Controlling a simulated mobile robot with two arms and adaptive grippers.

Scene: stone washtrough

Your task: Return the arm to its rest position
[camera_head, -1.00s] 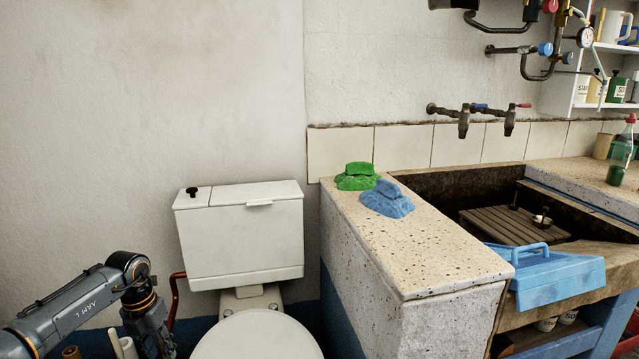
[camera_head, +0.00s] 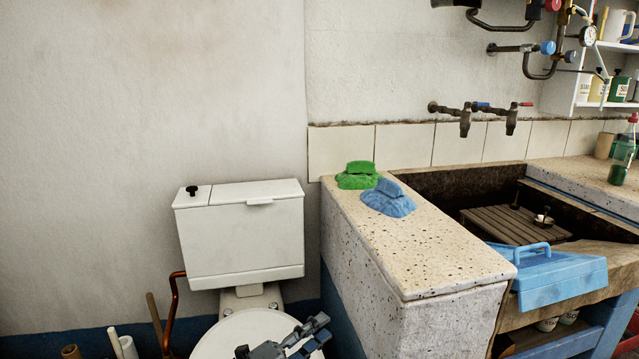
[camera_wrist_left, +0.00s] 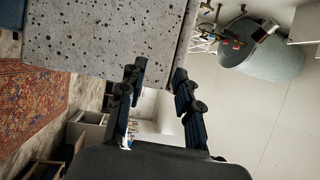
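My left gripper (camera_head: 322,331) is low in the head view, in front of the white toilet lid (camera_head: 228,335). In the left wrist view its two dark fingers (camera_wrist_left: 158,76) stand apart with nothing between them. The fingers are open and empty. Most of my left arm is below the picture edge. My right gripper is not in view.
The speckled stone counter (camera_head: 430,250) stands to the right of the gripper, with green (camera_head: 358,175) and blue (camera_head: 388,198) lumpy cloths on it. The white cistern (camera_head: 243,240) is behind. A copper pipe (camera_head: 172,310) runs at left. A blue tray (camera_head: 560,275) hangs at the trough.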

